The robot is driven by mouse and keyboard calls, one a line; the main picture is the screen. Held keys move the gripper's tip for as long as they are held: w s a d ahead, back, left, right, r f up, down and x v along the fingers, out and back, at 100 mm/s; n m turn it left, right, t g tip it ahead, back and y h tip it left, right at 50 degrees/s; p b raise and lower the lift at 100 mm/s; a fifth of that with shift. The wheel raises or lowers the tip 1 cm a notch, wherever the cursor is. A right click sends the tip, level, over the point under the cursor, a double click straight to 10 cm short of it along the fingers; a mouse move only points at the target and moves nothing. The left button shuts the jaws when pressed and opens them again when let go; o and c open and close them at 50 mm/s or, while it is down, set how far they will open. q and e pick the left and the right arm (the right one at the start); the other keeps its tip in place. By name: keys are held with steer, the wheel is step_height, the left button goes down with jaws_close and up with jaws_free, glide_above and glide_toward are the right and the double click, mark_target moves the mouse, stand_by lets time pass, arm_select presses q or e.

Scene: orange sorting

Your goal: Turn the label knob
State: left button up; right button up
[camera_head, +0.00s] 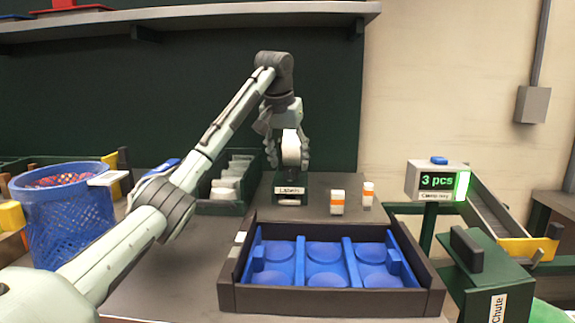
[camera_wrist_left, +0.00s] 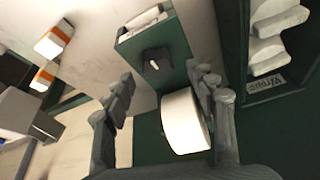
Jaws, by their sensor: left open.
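The label dispenser (camera_head: 289,190) is a dark green unit with a "Labels" plate on the bench, and it shows in the left wrist view (camera_wrist_left: 172,45). Its small black knob (camera_wrist_left: 155,60) sits on the green body in that view; I cannot make the knob out in the head view. A white label roll (camera_head: 291,147) is above the dispenser, and in the left wrist view the roll (camera_wrist_left: 184,122) lies between my fingers, closer to the right-hand one. My left gripper (camera_head: 288,160) is open and reaches down over the dispenser; its fingers also show in the wrist view (camera_wrist_left: 166,78).
Two small white-and-orange containers (camera_head: 337,203) stand right of the dispenser. A green bin of white wraps (camera_head: 210,208) is left of it. A dark tray with blue compartments (camera_head: 232,288) lies in front. A blue basket (camera_head: 75,225) stands left, a "3 pcs" display (camera_head: 437,181) right.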

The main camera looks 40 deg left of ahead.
arm_select(q)
steer(key=shift+x, duration=1.2)
steer(key=c, duration=1.2)
